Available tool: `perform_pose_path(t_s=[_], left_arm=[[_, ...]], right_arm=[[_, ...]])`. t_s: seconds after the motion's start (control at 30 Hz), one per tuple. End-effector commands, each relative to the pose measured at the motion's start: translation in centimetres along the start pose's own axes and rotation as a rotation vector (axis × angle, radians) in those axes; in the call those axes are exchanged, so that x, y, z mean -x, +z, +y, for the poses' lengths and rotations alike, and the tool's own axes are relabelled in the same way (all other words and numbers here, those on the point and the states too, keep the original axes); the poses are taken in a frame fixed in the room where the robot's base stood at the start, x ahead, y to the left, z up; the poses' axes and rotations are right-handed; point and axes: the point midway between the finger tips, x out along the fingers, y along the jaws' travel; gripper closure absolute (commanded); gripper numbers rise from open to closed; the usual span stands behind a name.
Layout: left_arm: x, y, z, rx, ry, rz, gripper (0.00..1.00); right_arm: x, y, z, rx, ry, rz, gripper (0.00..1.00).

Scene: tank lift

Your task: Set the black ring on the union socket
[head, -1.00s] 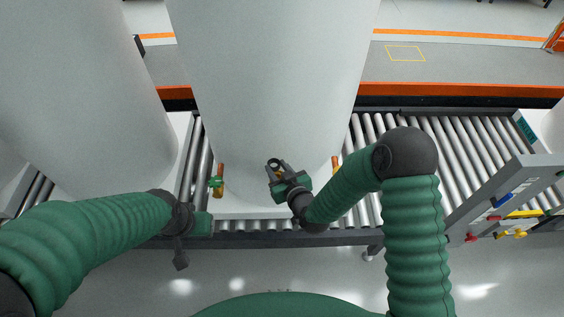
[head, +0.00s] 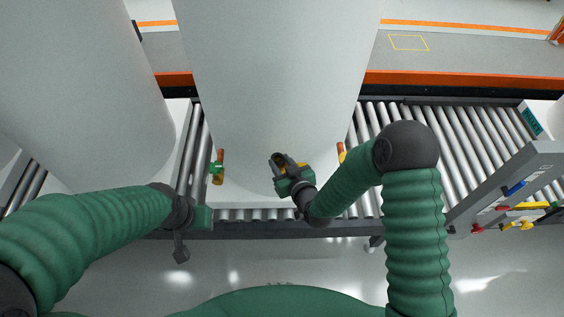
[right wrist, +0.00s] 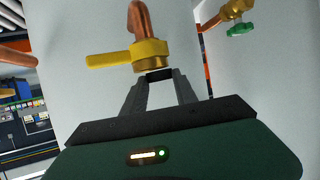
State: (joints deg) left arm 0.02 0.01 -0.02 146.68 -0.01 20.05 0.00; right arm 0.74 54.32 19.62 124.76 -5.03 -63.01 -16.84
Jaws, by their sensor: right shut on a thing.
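My right gripper (head: 280,161) is in front of the middle tank, near its base. In the right wrist view its two fingers (right wrist: 160,85) are shut on the black ring (right wrist: 159,75), which shows as a small dark band between the tips. Just above it in that view is the brass union socket (right wrist: 151,49), with a yellow lever on its left and a copper pipe (right wrist: 142,18) above. I cannot tell whether ring and socket touch. My left gripper (head: 180,247) hangs in front of the conveyor, away from the tank; its finger state is unclear.
The middle tank (head: 270,80) stands on a white base on the roller conveyor (head: 440,150). A green-handled valve (head: 216,168) sits left of my right gripper. Another tank (head: 75,90) is at the left. A grey frame (head: 510,185) with coloured fittings is at the right.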

Motion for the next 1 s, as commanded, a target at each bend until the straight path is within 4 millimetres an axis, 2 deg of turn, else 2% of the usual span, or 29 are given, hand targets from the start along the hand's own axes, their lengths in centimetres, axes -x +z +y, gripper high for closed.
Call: perform_pose_path(t_s=[0.23,0.67,1.0], left_arm=[[0.1,0.0,0.0,-0.001,0.0,0.0,0.64],[-0.2,0.0,0.0,-0.001,0.0,0.0,0.64],[-0.2,0.0,0.0,-0.001,0.0,0.0,0.64]], right_arm=[[0.1,0.0,0.3,-0.003,0.0,0.0,1.0],[-0.2,-0.1,-0.7,0.001,0.0,-0.001,1.0],[-0.1,-0.1,-0.5,-0.002,0.001,-0.001,1.0]])
